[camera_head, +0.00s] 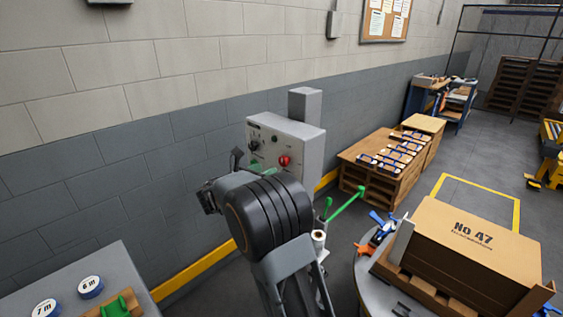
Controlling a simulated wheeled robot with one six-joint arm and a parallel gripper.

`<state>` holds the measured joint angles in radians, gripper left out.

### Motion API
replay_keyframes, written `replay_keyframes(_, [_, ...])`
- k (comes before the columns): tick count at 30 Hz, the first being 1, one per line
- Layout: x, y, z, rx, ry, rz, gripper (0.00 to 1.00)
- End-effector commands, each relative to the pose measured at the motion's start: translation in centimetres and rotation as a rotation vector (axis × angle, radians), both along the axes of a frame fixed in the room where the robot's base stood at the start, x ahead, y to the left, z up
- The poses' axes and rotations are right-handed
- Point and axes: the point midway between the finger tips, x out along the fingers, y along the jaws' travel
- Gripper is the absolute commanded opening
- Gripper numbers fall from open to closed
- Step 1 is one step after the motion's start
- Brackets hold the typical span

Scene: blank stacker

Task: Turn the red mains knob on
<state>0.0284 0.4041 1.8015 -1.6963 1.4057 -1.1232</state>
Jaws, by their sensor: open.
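The red mains knob (285,161) is on the front face of a grey control box (305,144) by the wall. A black knob and small dials share that face. My gripper (237,157) is open, near the left part of the box's face, to the left of the red knob. It is apart from the red knob and holds nothing that I can see. My own arm covers the lower part of the box. The knob's exact angle is too small to tell.
A round table (363,275) at right front bears a cardboard box (465,250) marked No 47. Green-handled levers (345,205) stick out right of my arm. A grey bench (120,262) is at lower left. A low wooden bench (385,181) stands behind.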

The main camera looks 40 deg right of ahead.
Motion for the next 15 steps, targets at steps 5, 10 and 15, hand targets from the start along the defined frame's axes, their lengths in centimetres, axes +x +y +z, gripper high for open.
replay_keyframes(5, [0.5, -3.5, 0.1, 0.001, 0.001, -0.004, 0.67])
replay_keyframes(10, [1.0, -5.9, 0.1, 0.002, 0.000, -0.002, 0.67])
replay_keyframes(15, [1.3, -7.4, 0.1, 0.002, -0.002, 0.000, 0.67])
